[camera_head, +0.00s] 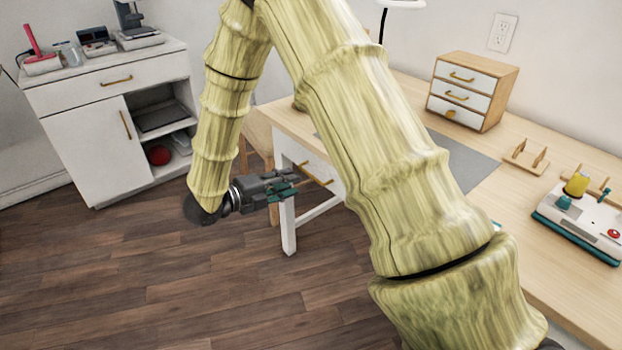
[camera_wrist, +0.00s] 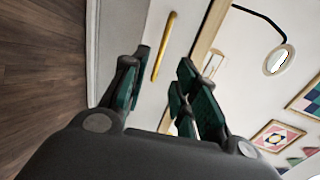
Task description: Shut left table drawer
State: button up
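The left table drawer (camera_head: 318,167) has a white front with a gold handle (camera_head: 318,181), under the wooden table top's edge. My arm covers part of it in the head view. In the wrist view the drawer's white front (camera_wrist: 183,48) and gold handle (camera_wrist: 164,46) lie ahead of the fingers. How far the drawer stands out is hard to tell. My gripper (camera_head: 292,187) is level with the drawer front, beside the table leg. In the wrist view its fingers (camera_wrist: 163,70) are apart with nothing between them. Contact with the drawer cannot be made out.
A white table leg (camera_head: 288,228) stands by my gripper. A white cabinet (camera_head: 85,150) is at the back left. The floor between is clear.

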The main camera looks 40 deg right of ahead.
aim_at(311, 176)
jog(key=b+x, duration=0.1)
jog(key=x, duration=0.7)
jog(key=shift+d+f, duration=0.1)
jog(key=shift+d, duration=0.3)
jog(key=shift+c, duration=0.2)
grip_shut()
